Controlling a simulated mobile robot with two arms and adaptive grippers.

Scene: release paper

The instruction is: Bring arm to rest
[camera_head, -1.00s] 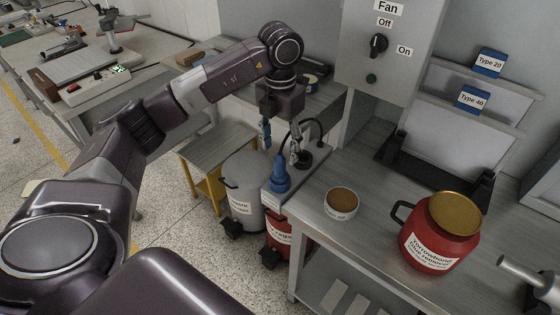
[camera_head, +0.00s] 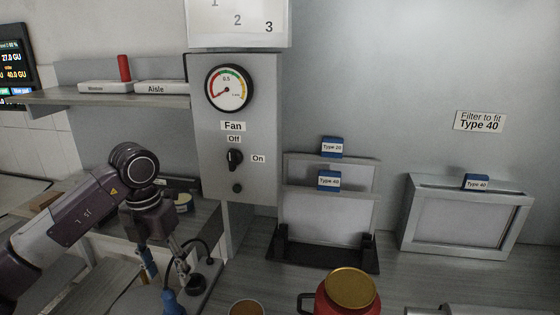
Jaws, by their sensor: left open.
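My left arm comes in from the left, and its gripper (camera_head: 165,262) points down at the lower left. Its two fingers are apart and nothing shows between them. A blue nozzle-like item (camera_head: 172,302) is below it, partly cut off by the frame's bottom edge. My right gripper is not in view.
A fan panel (camera_head: 235,130) with a gauge and an Off/On knob (camera_head: 234,160) stands right of the arm. Framed filters stand in a black rack (camera_head: 325,255), another filter (camera_head: 465,225) at right. A red jar with gold lid (camera_head: 351,288) is at the bottom. A shelf (camera_head: 120,99) hangs above.

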